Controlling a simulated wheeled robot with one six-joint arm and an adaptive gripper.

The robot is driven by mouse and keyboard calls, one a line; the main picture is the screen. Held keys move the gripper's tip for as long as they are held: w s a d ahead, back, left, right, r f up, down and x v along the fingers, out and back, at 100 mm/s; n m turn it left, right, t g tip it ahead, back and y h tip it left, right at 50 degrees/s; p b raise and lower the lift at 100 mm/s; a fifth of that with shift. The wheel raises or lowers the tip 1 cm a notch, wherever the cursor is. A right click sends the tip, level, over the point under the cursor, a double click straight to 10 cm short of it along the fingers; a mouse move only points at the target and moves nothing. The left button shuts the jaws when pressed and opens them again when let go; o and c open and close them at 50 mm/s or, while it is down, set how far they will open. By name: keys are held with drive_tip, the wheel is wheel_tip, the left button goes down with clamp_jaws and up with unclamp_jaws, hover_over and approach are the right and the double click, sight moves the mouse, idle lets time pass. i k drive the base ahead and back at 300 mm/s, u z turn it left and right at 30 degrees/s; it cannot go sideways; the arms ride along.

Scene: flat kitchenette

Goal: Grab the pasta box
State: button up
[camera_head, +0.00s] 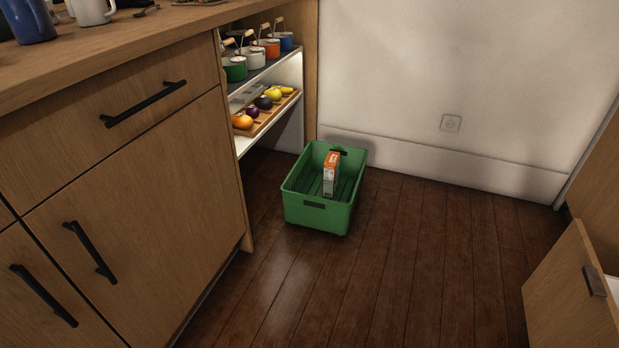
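A small box (330,174), orange at the top and white below, stands upright inside a green crate (317,216). It looks like the pasta box, but its print is too small to read. The crate sits on the wooden floor near the wall, and the box is near its middle. A dark patch shows at the crate's far rim, just above the box. My gripper is not in view.
A wooden counter with drawers (129,176) fills the left side. Open shelves (249,142) hold pots and a tray of fruit (266,109) beside the crate. An open drawer or door (572,290) juts in at the right. The floor (400,255) in front is clear.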

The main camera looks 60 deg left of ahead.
sight(331, 169)
drive_tip(key=u, duration=3.25)
drive_tip(key=k, duration=1)
drive_tip(key=z, duration=0.95)
drive_tip(key=i, duration=1)
drive_tip(key=z, duration=0.35)
drive_tip(key=i, duration=2)
drive_tip(key=u, duration=0.6)
